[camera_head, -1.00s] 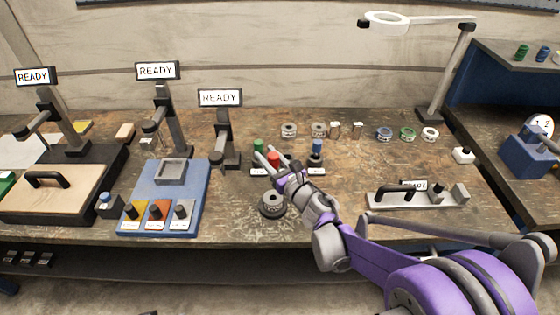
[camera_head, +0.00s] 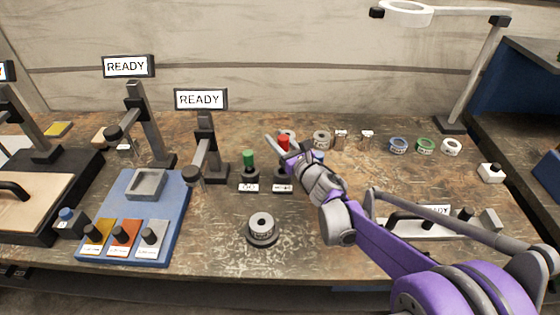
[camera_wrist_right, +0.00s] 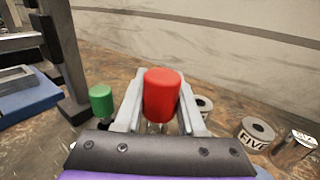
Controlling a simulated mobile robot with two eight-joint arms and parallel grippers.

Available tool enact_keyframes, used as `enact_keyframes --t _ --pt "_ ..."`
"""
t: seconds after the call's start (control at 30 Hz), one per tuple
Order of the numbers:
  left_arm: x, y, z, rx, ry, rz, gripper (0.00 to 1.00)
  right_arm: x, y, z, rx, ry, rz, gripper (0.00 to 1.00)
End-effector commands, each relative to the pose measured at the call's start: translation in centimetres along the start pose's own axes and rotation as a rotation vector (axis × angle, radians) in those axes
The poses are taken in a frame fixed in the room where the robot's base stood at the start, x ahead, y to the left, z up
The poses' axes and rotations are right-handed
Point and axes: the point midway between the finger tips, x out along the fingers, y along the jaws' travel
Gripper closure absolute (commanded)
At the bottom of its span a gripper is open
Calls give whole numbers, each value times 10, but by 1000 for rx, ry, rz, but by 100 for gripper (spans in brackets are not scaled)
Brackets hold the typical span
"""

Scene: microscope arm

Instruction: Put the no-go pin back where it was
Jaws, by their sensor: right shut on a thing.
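The red-capped pin (camera_head: 283,142), which I take to be the no-go pin, is between the fingers of my right gripper (camera_head: 282,146). In the right wrist view the red cap (camera_wrist_right: 162,95) stands upright between both fingers, with a bit of shaft showing below. The pin appears held above a small labelled holder (camera_head: 282,187); its lower end is hidden in the head view. A green-capped pin (camera_head: 249,159) stands upright in the labelled holder to the left. A blue-capped pin (camera_head: 319,156) is mostly hidden behind my right arm. My left gripper is not in view.
A grey ring on a dark base (camera_head: 262,227) stands in front of the holders. A stand with a READY sign (camera_head: 201,99) is close on the left, beside a blue tray fixture (camera_head: 146,215). Several rings (camera_head: 398,145) line the back right.

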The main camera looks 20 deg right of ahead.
Motion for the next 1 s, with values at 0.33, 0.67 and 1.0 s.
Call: enact_keyframes --t 0.33,0.67,1.0 --pt "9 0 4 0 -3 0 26 0 0 -38 1 0 0 100" --pt "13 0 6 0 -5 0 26 0 0 -56 1 -1 0 100" --pt "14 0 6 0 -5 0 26 0 0 -59 0 0 0 34"
